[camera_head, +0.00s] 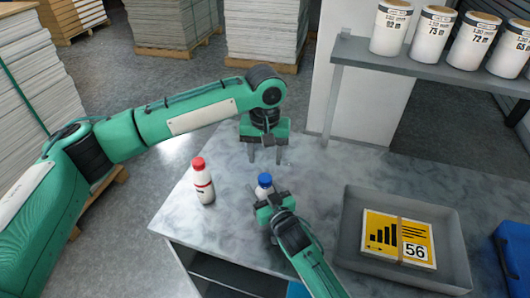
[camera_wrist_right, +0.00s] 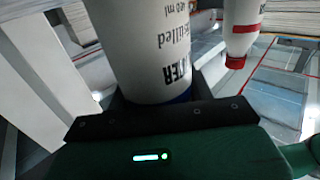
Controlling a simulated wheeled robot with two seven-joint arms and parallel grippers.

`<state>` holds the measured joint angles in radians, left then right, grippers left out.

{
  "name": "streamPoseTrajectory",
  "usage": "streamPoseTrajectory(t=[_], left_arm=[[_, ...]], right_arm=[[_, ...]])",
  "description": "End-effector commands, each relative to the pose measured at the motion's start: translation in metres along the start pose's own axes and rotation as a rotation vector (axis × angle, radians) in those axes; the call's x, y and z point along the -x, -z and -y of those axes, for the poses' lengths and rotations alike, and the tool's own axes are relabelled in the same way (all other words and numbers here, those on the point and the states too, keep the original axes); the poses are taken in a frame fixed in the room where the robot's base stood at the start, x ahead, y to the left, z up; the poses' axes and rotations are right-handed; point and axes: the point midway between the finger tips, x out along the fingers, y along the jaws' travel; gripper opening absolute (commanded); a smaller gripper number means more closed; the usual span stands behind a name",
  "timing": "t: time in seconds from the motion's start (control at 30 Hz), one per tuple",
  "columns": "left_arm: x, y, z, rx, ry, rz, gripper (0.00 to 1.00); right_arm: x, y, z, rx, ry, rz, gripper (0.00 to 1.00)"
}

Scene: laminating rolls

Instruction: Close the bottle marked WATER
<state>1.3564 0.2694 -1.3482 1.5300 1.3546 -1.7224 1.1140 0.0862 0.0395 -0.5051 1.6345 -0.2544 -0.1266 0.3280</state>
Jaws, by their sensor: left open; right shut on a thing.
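The bottle marked WATER (camera_head: 264,191) stands upright on the marbled table, white with a blue top (camera_head: 265,179). Its upside-down lettering shows in the right wrist view (camera_wrist_right: 150,45). My right gripper (camera_head: 268,206) is shut around its body and hides its lower part in the head view. Whether the blue top is fully seated cannot be told. My left gripper (camera_head: 265,159) is open and empty, fingers pointing down, beyond the bottle and apart from it.
A white bottle with a red cap (camera_head: 203,183) stands to the left on the table (camera_head: 175,215). A grey tray (camera_head: 352,220) holding a banded yellow pack (camera_head: 398,238) lies to the right. Several white tubs (camera_head: 432,36) stand on a raised shelf (camera_head: 370,61).

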Motion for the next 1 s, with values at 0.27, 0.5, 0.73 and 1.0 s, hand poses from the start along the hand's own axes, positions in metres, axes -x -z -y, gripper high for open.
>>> streamPoseTrajectory(t=[0.27, 0.5, 0.73, 1.0], left_arm=[[0.0029, -0.0002, 0.0000, 0.396, 0.000, 0.000, 0.51], [0.0039, -0.0003, 0.0000, 0.561, 0.000, 0.001, 0.51], [0.0040, -0.0002, 0.0000, 0.581, 0.000, 0.001, 0.51], [-0.0013, -0.0002, 0.0000, 0.579, 0.000, 0.001, 0.51]], right_arm=[[0.0000, -0.0002, 0.0000, 0.000, 0.000, 0.000, 0.00], [0.0000, -0.0002, 0.0000, 0.000, 0.000, 0.000, 0.00], [0.0000, -0.0002, 0.0000, 0.000, 0.000, 0.000, 0.00], [0.0000, -0.0003, 0.0000, 0.000, 0.000, 0.000, 0.00]])
